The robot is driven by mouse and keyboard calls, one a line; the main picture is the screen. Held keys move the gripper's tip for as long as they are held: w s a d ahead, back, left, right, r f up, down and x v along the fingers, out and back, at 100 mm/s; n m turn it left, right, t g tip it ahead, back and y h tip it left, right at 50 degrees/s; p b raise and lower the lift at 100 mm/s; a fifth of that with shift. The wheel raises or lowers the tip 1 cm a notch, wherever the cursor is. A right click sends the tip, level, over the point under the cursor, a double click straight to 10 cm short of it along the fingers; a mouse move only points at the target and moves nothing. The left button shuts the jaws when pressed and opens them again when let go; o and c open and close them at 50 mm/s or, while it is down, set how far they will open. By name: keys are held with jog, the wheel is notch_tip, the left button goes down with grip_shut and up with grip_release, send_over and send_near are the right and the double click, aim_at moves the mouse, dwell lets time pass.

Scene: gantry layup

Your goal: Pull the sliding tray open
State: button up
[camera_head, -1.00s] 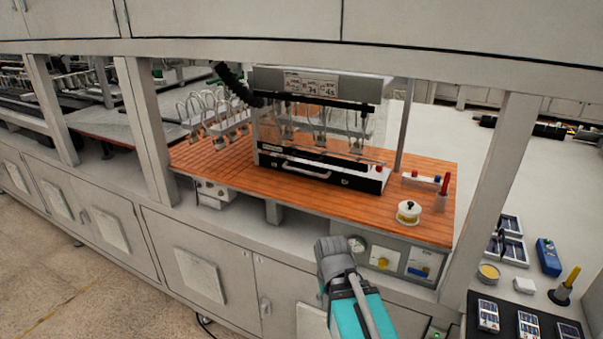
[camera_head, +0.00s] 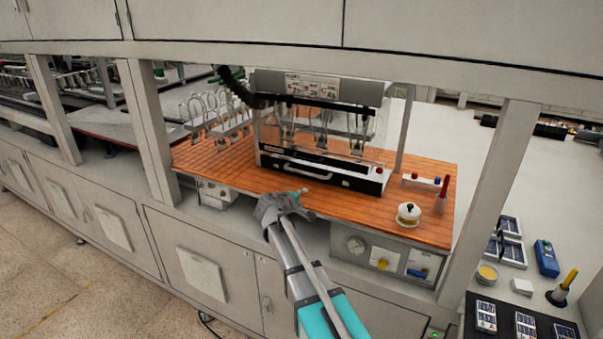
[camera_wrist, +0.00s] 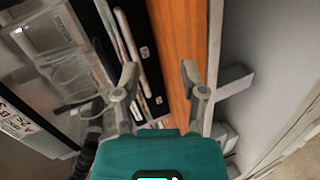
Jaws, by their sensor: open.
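The sliding tray (camera_head: 318,171) has a black front with a pale bar handle (camera_head: 305,173), low on the machine, and appears shut. My gripper (camera_head: 306,203) is in front of it, at the near edge of the wooden deck, apart from the handle. In the wrist view my gripper (camera_wrist: 160,72) is open with nothing between its fingers. There the tray's black front (camera_wrist: 149,70) runs beside the left finger, with the pale handle (camera_wrist: 127,38) farther left. The left finger covers part of the front.
The machine (camera_head: 318,88) stands on the wooden deck (camera_head: 235,180) between grey posts (camera_head: 492,180). A white spool (camera_head: 408,213) and a red-topped peg (camera_head: 441,195) stand to the right. An overhead beam (camera_head: 400,68) crosses above. The deck before the tray is mostly clear.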

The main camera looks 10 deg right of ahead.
aim_at(306, 173)
jog(key=w+a+r+n+t, duration=0.2)
jog(key=w+a+r, duration=0.1)
jog(key=w+a, duration=0.1)
jog(key=shift+r, duration=0.15)
jog(key=b+x, duration=0.2)
jog(key=x, duration=1.1)
jog(key=shift+w+d+r, duration=0.1)
jog(key=shift+w+d, duration=0.15)
jog(key=shift+w, duration=0.15)
grip_shut()
